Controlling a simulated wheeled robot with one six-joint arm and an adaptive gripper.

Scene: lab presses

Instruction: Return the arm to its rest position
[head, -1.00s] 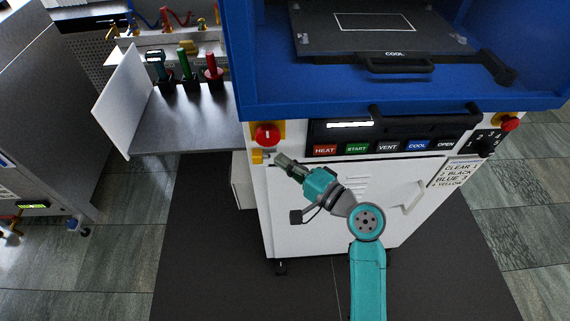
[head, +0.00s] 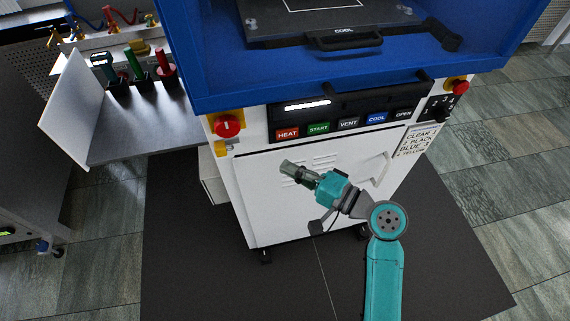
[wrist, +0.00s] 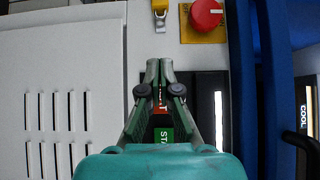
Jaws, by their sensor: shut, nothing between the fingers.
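My teal arm reaches up in the head view from the bottom right, bent at a round grey joint. My gripper (head: 288,167) is in front of the white cabinet of the press, below the HEAT button (head: 287,134), and apart from it as far as I can tell. In the wrist view my gripper (wrist: 160,65) points at the press front, with its fingertips together and nothing between them. The HEAT button shows partly behind the fingers, and the green START button (wrist: 163,138) shows between them.
The blue press (head: 240,84) stands ahead with a COOL platen (head: 340,33) inside. A red knob (head: 228,126) sits on its left front corner. A side shelf (head: 150,135) at left holds coloured-handled tools. Dark mat (head: 185,270) covers the floor, clear around the press.

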